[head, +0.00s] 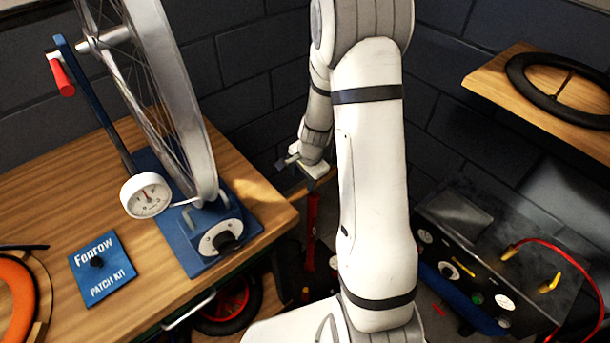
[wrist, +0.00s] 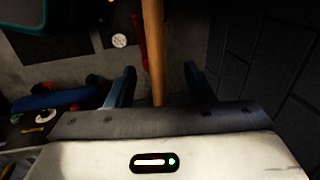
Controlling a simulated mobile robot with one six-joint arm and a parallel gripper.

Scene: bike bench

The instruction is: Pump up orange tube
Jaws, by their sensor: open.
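The orange tube (head: 18,298) lies at the left edge of the bench in the head view, partly cut off, on a round wooden piece. A red upright shaft (head: 311,235), which looks like a floor pump, stands beyond the bench's right end. A wooden bar (head: 292,190) lies across its top, mostly hidden by my arm. My gripper (head: 302,166) is open just above this bar. In the wrist view the wooden bar (wrist: 153,50) runs between the two spread fingers of my gripper (wrist: 159,72); I cannot tell whether they touch it.
A wheel (head: 180,100) stands in a blue stand with a round gauge (head: 146,195) on the bench (head: 50,205). A blue patch kit (head: 101,268) lies in front. A dark box (head: 500,240) with dials and a red cable is at right, below a shelf (head: 490,82).

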